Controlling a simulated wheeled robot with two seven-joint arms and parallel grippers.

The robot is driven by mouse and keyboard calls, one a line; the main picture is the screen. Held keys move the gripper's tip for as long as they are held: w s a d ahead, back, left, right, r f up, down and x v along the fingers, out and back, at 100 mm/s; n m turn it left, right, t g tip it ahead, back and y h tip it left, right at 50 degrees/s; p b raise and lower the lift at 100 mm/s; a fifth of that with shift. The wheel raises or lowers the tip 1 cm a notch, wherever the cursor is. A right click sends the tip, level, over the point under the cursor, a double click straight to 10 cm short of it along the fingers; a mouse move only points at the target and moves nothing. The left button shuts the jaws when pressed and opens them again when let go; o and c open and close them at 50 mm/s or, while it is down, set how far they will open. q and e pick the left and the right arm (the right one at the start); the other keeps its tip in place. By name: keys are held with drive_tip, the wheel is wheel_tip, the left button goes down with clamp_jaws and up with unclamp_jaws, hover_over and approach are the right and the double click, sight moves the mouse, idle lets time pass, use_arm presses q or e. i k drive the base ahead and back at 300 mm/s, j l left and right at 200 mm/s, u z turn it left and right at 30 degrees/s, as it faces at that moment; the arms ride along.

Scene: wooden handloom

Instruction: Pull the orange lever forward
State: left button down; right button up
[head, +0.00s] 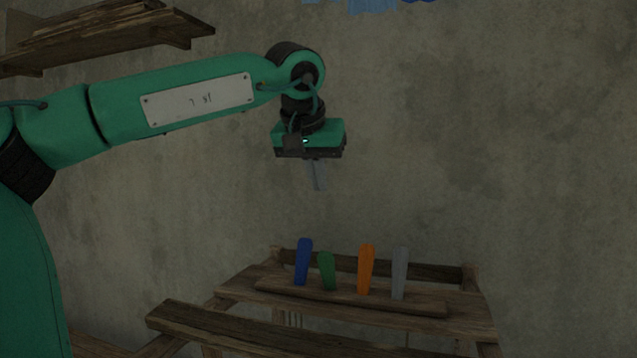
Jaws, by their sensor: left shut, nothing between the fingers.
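The orange lever (366,270) stands nearly upright on the wooden handloom (450,326), between a green lever (326,270) on its left and a grey lever (400,273) on its right. My left gripper (319,188) hangs in the air above the levers, a little left of the orange one. It points down, is shut and holds nothing. It touches none of the levers. My right gripper is not in view.
A blue lever (303,262) stands leftmost in the row. A wooden beam (250,330) crosses in front of the levers. A wooden shelf (110,32) hangs at the upper left. Blue cloth (365,4) shows at the top edge. The air between gripper and levers is free.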

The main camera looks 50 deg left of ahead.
sight(366, 252)
drive_tip(key=u, duration=1.35)
